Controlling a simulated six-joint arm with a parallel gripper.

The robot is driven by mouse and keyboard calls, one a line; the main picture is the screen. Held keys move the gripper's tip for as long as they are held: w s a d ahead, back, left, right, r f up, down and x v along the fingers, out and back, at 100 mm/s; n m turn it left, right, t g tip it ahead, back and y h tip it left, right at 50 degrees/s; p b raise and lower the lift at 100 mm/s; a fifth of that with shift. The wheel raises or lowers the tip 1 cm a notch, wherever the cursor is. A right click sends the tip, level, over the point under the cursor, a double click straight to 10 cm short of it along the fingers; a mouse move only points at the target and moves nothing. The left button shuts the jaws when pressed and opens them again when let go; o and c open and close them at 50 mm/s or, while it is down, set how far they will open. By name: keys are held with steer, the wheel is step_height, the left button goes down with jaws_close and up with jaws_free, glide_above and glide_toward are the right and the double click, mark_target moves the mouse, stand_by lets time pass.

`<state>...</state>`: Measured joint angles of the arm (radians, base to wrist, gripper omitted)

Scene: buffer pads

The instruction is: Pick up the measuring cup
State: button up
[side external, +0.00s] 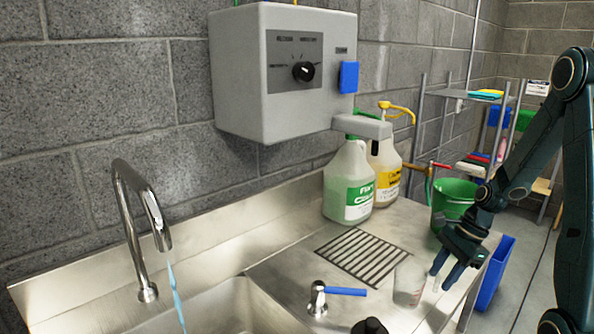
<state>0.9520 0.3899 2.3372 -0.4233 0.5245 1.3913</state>
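The measuring cup (408,282) is a clear, see-through vessel with faint reddish markings. It stands upright on the steel counter, right of the drain grate and near the counter's right edge. My gripper (440,279) is just right of the cup, pointing down, with its dark fingers apart. A small pale patch shows between the fingers; I cannot tell whether it is the cup's handle or the counter behind. No grip on the cup is visible.
A blue-handled valve (330,294) and a black knob (369,327) are left of the cup. Two jugs, one green-labelled (350,185) and one yellow-labelled (386,172), stand behind. A green bucket (455,198) and a blue bin (496,273) are right. The sink (225,310) is left.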

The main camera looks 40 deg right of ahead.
mark_target(430, 301)
steer(key=shift+x, duration=2.55)
jaws_close()
